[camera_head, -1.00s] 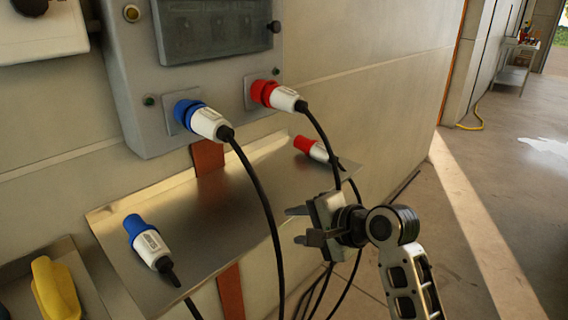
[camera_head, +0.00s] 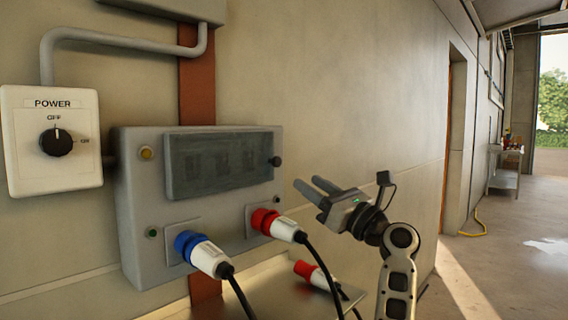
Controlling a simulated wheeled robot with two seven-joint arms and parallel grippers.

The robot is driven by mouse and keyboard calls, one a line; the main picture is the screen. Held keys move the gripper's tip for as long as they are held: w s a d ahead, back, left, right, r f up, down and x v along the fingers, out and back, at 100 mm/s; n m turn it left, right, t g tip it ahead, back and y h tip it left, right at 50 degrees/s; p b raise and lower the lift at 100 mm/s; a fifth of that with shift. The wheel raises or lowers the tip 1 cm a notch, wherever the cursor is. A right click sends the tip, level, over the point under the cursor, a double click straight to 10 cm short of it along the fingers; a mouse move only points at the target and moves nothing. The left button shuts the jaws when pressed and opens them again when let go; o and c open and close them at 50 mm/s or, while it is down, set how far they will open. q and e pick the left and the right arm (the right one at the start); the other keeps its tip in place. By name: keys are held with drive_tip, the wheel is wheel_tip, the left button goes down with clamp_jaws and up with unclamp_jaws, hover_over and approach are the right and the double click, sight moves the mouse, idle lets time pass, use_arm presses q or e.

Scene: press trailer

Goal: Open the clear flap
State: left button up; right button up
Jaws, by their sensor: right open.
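The clear flap (camera_head: 222,163) is a dark, see-through panel on the upper front of the grey wall box (camera_head: 146,225). It lies closed against the box, with a dark knob (camera_head: 275,161) at its right edge. My right gripper (camera_head: 311,187) is to the right of the flap and knob, apart from both. Its two fingers point left and are spread with nothing between them. My left gripper is out of view.
A blue plug (camera_head: 204,253) and a red plug (camera_head: 277,225) sit in the box's lower sockets, their black cables hanging down. Another red plug (camera_head: 318,277) lies on the metal shelf (camera_head: 268,292). A white power switch (camera_head: 53,141) is at left, its pointer at OFF.

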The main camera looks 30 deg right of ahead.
sight(278, 162)
drive_tip(key=p+x, duration=0.1)
drive_tip(key=x, duration=0.8)
clamp_jaws()
drive_tip(key=shift+w+a, duration=0.1)
